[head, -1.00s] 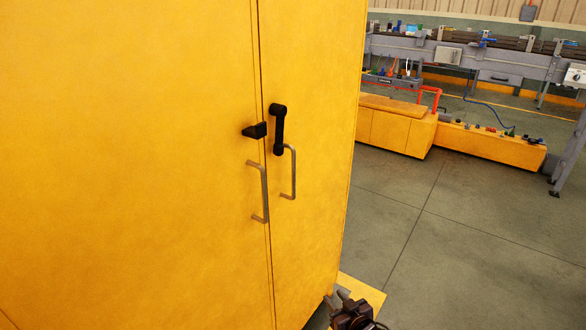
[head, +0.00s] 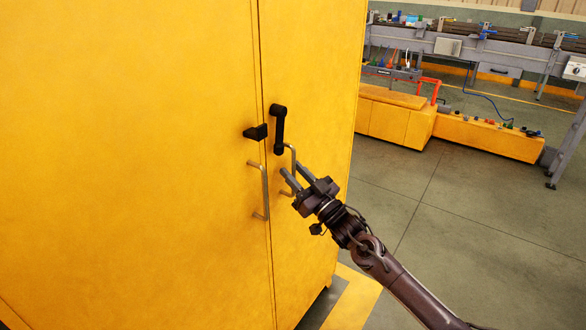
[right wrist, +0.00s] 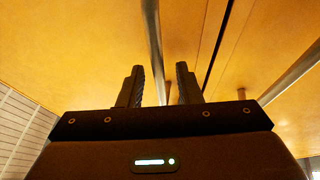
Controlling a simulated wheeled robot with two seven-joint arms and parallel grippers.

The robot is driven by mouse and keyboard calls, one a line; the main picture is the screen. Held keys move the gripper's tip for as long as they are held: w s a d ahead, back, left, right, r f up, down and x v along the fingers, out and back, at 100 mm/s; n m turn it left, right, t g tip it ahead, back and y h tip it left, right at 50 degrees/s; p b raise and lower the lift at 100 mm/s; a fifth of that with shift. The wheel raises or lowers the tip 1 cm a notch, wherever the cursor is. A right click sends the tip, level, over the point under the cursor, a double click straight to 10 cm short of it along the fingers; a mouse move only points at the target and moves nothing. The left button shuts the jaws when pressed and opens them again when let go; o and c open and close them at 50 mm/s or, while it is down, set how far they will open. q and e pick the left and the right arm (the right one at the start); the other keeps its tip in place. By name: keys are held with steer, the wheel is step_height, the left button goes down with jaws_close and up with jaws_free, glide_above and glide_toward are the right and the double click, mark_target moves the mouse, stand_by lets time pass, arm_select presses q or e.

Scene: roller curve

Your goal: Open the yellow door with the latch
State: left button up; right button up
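The yellow cabinet has a wide left door (head: 130,180) and a narrower right door (head: 315,110), both shut. A black latch lever (head: 279,130) hangs vertically on the right door, beside a black catch (head: 256,132) on the left door. Each door has a metal bar handle, the left one (head: 265,192) and the right one (head: 294,155). My right gripper (head: 292,172) is open at the right handle, below the latch. In the right wrist view a metal bar (right wrist: 154,45) shows between the spread fingers (right wrist: 161,75); whether they touch it is unclear. My left gripper is not in view.
Low yellow boxes (head: 395,125) and a grey conveyor frame (head: 460,50) stand at the back right. Grey floor (head: 450,220) to the right of the cabinet is clear. A yellow floor patch (head: 352,300) lies near the cabinet's base.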

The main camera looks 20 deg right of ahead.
steer(key=shift+w+a+r, duration=0.15)
steer(key=shift+w+a, duration=0.05)
steer(key=shift+w, duration=0.2)
jaws_close()
